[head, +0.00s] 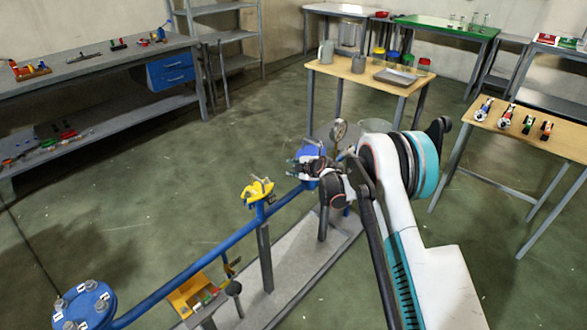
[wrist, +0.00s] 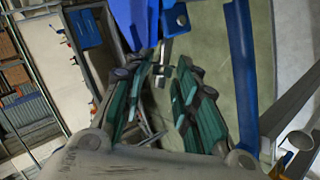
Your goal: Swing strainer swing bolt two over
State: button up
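The blue strainer (head: 309,178) sits on the blue pipe line beside my wrist in the head view and is partly hidden by my arm. Blue strainer parts (wrist: 140,22) fill the top middle of the wrist view. A small grey metal piece, seemingly a swing bolt (wrist: 162,70), shows just beyond the fingertips; I cannot tell which bolt it is. My gripper (wrist: 166,84) has its two green-padded fingers apart with floor visible between them. It is open, and I see nothing held. In the head view my gripper (head: 302,164) is at the strainer, its fingers small and unclear.
The blue pipe (head: 185,270) runs to a bolted flange (head: 84,305) at lower left. A yellow valve piece (head: 258,191) and a yellow tray (head: 196,296) are along it. A pressure gauge (head: 339,130) stands behind the strainer. The floor at left is clear.

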jog(key=v, duration=0.6)
jog(key=shift+s+r, duration=0.2)
jog(key=shift+s, duration=0.1)
jog(key=shift+d, duration=0.15)
